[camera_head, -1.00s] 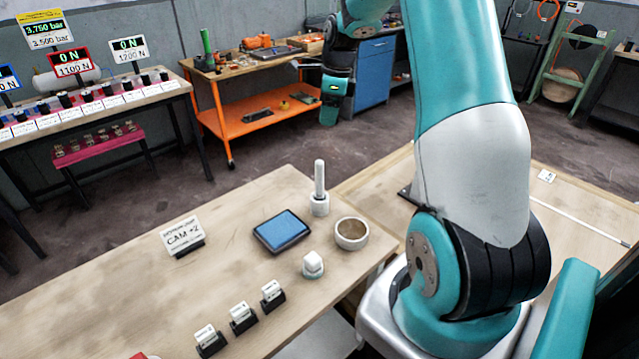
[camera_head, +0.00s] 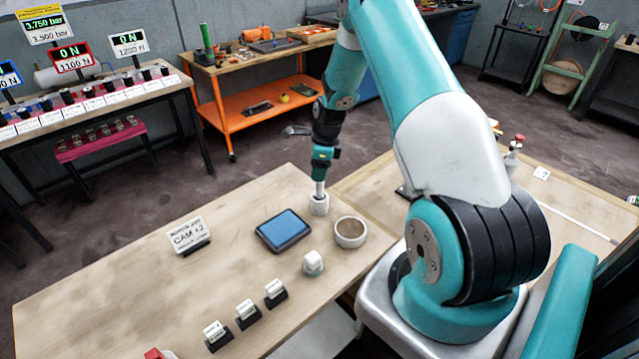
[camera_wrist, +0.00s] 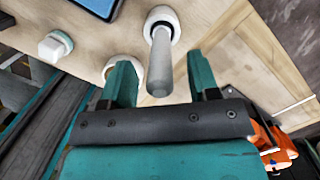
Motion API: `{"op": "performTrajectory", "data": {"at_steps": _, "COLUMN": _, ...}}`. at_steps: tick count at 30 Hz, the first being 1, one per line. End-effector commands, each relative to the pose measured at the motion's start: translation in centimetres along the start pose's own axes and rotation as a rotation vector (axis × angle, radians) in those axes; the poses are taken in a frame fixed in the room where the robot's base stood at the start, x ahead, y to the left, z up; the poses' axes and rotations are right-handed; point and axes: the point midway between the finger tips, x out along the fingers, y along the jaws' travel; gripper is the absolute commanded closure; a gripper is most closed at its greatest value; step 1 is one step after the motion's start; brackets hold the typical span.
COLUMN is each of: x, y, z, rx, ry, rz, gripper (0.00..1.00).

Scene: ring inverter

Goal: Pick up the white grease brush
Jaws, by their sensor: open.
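The white grease brush (camera_head: 319,190) stands upright in a white round holder (camera_head: 319,205) near the far right corner of the wooden table. In the wrist view the brush handle (camera_wrist: 160,65) reaches up between the two teal fingers of my gripper (camera_wrist: 163,85), with a gap on both sides. My gripper (camera_head: 323,172) is open and comes down from above over the handle, hiding its upper part in the head view. The fingers do not appear to touch the brush.
A white round bowl (camera_head: 350,233) stands close to the brush holder. A blue-topped pad (camera_head: 284,230) and a white knob-like part (camera_head: 313,263) are nearby. A sign reading CAM (camera_head: 188,236) and several small white blocks in black stands (camera_head: 246,313) are on the table.

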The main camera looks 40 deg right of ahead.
Motion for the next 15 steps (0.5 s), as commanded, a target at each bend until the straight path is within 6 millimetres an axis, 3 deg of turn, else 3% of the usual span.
{"op": "performTrajectory", "data": {"at_steps": 10, "x": 1.10, "y": 0.02, "z": -0.01, "rx": 0.000, "ry": 0.000, "rz": 0.000, "gripper": 0.45}}
{"op": "performTrajectory", "data": {"at_steps": 15, "x": 1.08, "y": 0.03, "z": -0.01, "rx": 0.000, "ry": 0.000, "rz": 0.000, "gripper": 0.84}}
